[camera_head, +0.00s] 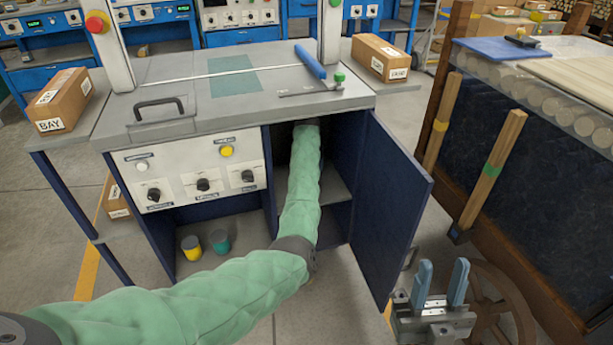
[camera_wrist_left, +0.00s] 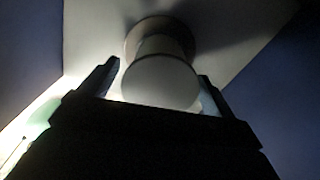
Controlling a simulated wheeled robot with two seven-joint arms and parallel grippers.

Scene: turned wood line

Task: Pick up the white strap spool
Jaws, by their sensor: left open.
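The white strap spool (camera_wrist_left: 160,80) shows in the left wrist view, pale and round with a wider flange behind, on a grey surface inside the cabinet. My left gripper (camera_wrist_left: 161,72) is open, with one dark finger on each side of the spool's near end. I cannot tell whether the fingers touch it. In the head view my green-sleeved left arm reaches into the open cabinet (camera_head: 340,190), and both its gripper and the spool are hidden there. My right gripper (camera_head: 441,282) is open and empty at the bottom right, its blue fingers pointing up.
The cabinet door (camera_head: 395,210) stands open to the right of my left arm. A yellow cup (camera_head: 191,248) and a teal cup (camera_head: 220,242) stand on the lower shelf.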

